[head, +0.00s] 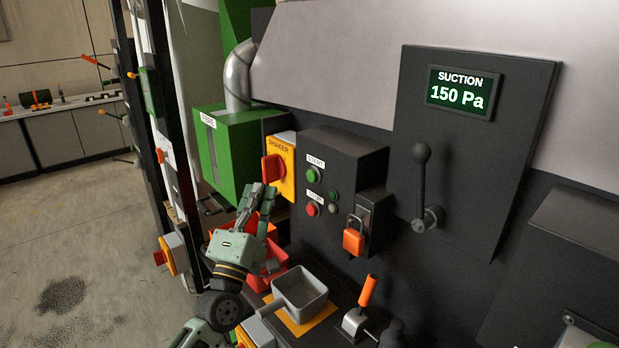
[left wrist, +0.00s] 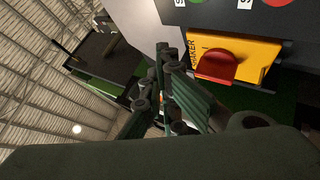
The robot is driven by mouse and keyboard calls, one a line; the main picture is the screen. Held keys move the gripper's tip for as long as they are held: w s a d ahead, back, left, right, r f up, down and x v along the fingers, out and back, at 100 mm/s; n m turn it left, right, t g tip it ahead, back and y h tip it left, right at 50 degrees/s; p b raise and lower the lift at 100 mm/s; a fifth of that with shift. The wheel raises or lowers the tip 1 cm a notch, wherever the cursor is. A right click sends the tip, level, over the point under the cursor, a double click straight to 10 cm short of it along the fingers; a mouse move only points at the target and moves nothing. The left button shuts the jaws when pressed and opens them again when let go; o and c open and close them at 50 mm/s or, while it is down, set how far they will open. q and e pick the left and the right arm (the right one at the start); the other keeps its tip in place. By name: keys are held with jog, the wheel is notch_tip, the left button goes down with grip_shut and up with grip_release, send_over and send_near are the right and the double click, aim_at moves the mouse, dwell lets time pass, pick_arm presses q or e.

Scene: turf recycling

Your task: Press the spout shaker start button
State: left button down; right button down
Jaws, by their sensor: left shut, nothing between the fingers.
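The green START button (head: 313,174) sits on the front of a dark control box, with the red STOP button (head: 313,209) below it. A yellow SHAKER switch plate (head: 285,160) with a red-orange knob (head: 273,168) is to their left. My left gripper (head: 263,192) is shut and empty, fingers pointing up, in front of and just below the knob in the head view. It appears apart from the START button. In the left wrist view the shut fingers (left wrist: 160,95) are beside the yellow plate (left wrist: 258,58), and the red button (left wrist: 278,2) is cut by the top edge. My right gripper is not in view.
An orange padlock (head: 354,238) hangs right of the buttons, and a black lever (head: 422,180) stands farther right. Below are a grey square pan (head: 299,293), red bins (head: 272,262) and an orange-handled tool (head: 367,290). A green box (head: 228,150) is left of the switch.

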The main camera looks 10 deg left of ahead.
aim_at(311, 176)
pick_arm(q)
jog(key=w+d+b, duration=0.2)
jog(key=w+d, duration=0.3)
jog(key=w, duration=0.1)
jog(key=shift+a, duration=0.1)
jog(key=shift+w, duration=0.1)
dwell(1.4)
jog(key=shift+w+d, duration=0.3)
jog(key=shift+w+d+b, duration=0.25)
jog(key=shift+w+b, duration=0.15)
jog(key=shift+b, duration=0.2)
dwell(0.6)
jog(key=shift+s+a, duration=0.1)
jog(key=shift+s, duration=0.05)
jog(key=shift+s+a, duration=0.4)
jog(key=shift+s, duration=0.2)
jog(key=shift+p, duration=0.3)
